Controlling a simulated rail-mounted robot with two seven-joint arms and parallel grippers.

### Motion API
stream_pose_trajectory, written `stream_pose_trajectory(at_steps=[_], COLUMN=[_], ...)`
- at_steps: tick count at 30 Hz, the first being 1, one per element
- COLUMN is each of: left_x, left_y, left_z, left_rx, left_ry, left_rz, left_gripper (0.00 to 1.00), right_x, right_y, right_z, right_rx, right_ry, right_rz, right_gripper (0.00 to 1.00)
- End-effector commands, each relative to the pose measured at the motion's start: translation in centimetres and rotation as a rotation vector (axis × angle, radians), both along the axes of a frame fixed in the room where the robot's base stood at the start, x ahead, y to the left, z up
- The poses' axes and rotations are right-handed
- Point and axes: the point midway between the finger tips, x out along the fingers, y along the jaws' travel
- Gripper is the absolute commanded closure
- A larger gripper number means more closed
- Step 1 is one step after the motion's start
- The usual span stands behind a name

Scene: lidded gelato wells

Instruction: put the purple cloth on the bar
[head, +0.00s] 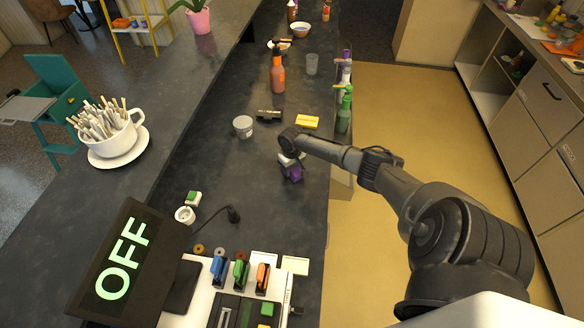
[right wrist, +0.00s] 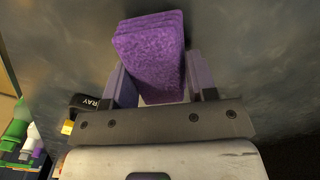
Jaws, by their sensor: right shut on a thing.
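The purple cloth (head: 293,174) is a folded, layered block. My right gripper (head: 290,161) is shut on it, over the dark bar top (head: 275,220) near its right edge. In the right wrist view the cloth (right wrist: 152,55) stands out between the two fingers of the gripper (right wrist: 160,88), with the dark surface behind it. I cannot tell whether the cloth touches the bar top. My left gripper is not in view.
A yellow block (head: 307,122), a black holder (head: 269,116) and a grey tub (head: 243,127) stand just beyond. Bottles (head: 344,112) line the right edge. The bar top left of the cloth is clear.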

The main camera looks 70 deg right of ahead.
Motion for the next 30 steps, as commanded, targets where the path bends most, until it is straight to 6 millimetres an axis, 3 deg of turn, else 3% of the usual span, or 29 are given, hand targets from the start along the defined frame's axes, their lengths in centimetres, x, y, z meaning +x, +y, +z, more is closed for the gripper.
stream_pose_trajectory(at_steps=[27, 28, 30], left_x=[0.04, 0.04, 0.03], left_y=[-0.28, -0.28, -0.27], left_z=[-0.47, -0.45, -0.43], left_rx=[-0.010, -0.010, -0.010], left_ry=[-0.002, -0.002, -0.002], left_rz=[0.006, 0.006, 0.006], left_gripper=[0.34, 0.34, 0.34], right_x=[0.01, 0.02, 0.01], right_y=[0.00, 0.00, 0.00], right_z=[-0.89, -0.88, -0.84], right_rx=[0.000, 0.000, 0.000], right_ry=[0.000, 0.000, 0.000], right_rz=[-0.001, -0.001, 0.000], right_gripper=[0.82, 0.47, 0.40])
